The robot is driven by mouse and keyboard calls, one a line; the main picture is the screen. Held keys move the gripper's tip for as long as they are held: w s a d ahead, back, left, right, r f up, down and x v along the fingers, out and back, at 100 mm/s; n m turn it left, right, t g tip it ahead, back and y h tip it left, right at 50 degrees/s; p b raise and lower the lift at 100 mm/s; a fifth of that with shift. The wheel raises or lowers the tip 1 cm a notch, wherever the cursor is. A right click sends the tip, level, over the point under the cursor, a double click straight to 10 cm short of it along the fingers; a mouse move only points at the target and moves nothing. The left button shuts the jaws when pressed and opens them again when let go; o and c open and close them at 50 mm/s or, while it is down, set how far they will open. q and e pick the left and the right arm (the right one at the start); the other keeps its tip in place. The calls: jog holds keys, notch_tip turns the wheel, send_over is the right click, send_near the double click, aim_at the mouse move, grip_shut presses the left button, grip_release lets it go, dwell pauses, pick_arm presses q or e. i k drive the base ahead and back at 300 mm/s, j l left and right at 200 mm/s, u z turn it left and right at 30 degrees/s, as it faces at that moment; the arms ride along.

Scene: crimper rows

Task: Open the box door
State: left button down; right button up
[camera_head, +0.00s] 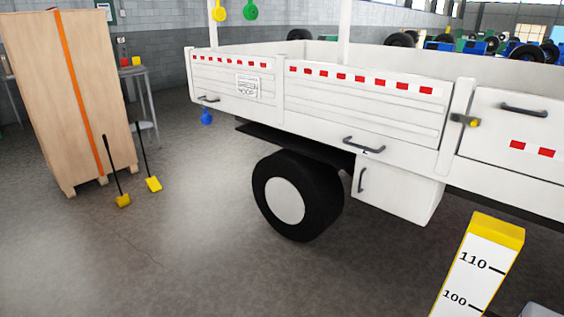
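A white box (399,188) hangs under the side of a white truck bed (340,103), right of the wheel. Its front door appears shut, with a dark upright handle (361,181) near its left edge. The door's seams are too small to make out clearly. Neither of my grippers is in view, and nothing is touching the box or its handle.
A black truck wheel (322,195) stands left of the box. A white measuring post (473,271) with a yellow top rises at the front right. The floor (200,260) in front is clear.

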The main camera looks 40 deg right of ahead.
aim_at(407, 195)
jog(key=i+z, duration=0.3)
jog(key=i, duration=0.3)
jog(key=i+j+z, duration=0.2)
jog(key=i+z, duration=0.15)
jog(key=i, duration=0.25)
